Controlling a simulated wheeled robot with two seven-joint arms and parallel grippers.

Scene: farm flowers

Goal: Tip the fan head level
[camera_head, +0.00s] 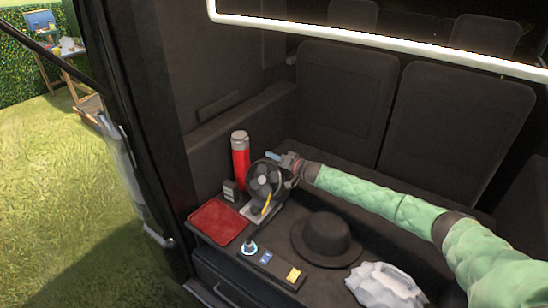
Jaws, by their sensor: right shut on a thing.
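The fan is a small dark one with a round head (265,181) on a light flat base (252,214), on the dark surface inside the vehicle. Its face looks toward me and seems tilted somewhat upward, though the exact angle is hard to tell. My right gripper (282,161) reaches in from the right on a green-sleeved arm and is at the upper right edge of the fan head, shut on it. The fingertips are small and partly merge with the dark head. My left gripper is not in view.
A red cylinder (240,160) stands just left behind the fan. A red tray (219,222) lies to its left front.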

